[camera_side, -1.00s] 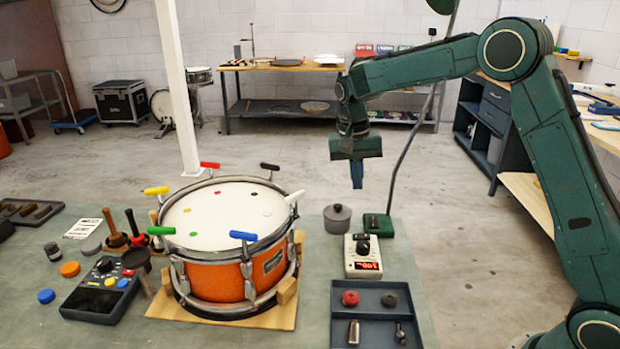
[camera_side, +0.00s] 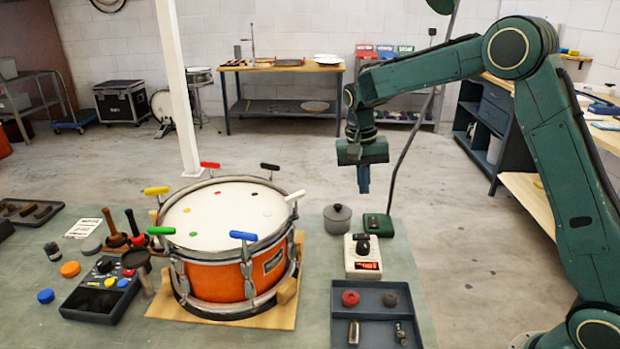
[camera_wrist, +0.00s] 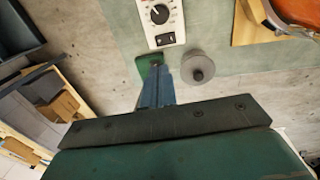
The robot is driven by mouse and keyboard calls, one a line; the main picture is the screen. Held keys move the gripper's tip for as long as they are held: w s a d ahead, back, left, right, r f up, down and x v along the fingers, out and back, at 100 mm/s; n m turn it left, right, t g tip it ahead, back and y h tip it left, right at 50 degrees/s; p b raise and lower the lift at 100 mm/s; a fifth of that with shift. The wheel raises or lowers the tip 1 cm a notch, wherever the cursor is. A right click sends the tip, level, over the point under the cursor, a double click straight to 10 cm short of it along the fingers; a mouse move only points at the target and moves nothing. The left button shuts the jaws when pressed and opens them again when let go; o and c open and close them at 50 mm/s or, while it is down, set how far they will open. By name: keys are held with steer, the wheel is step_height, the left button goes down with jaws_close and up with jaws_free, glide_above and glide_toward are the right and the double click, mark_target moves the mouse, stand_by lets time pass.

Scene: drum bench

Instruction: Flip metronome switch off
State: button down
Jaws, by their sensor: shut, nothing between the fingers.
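The metronome (camera_side: 362,257) is a white box with a black dial and a red display, standing on the bench to the right of the drum. In the wrist view the metronome (camera_wrist: 150,18) is at the top, with its dial and a dark rocker switch (camera_wrist: 165,39). I cannot tell which way the switch is tilted. My gripper (camera_side: 363,191) is shut and empty, pointing down in the air above the far end of the metronome. In the wrist view its fingertips (camera_wrist: 156,70) overlap a green block and do not cover the switch.
A grey lidded pot (camera_side: 338,218) and the green block (camera_side: 384,226) stand close behind the metronome. A dark tray (camera_side: 376,336) with small parts lies in front of it. The orange drum (camera_side: 225,272) with coloured keys is on the left.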

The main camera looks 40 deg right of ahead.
mark_target(360, 236)
steer(key=f, duration=0.8)
steer(key=s+d+f, duration=0.1)
steer(key=f, duration=0.3)
steer(key=shift+f, duration=0.15)
steer(key=shift+f, duration=0.1)
steer(key=shift+s+d+f, duration=0.1)
steer(key=shift+s+f, duration=0.05)
steer(key=shift+f, duration=0.05)
steer(key=shift+w+a+r, duration=0.1)
steer(key=shift+w+a, duration=0.5)
steer(key=shift+a, duration=0.05)
steer(key=shift+d+r, duration=0.1)
steer(key=shift+r, duration=0.05)
stand_by(0.3)
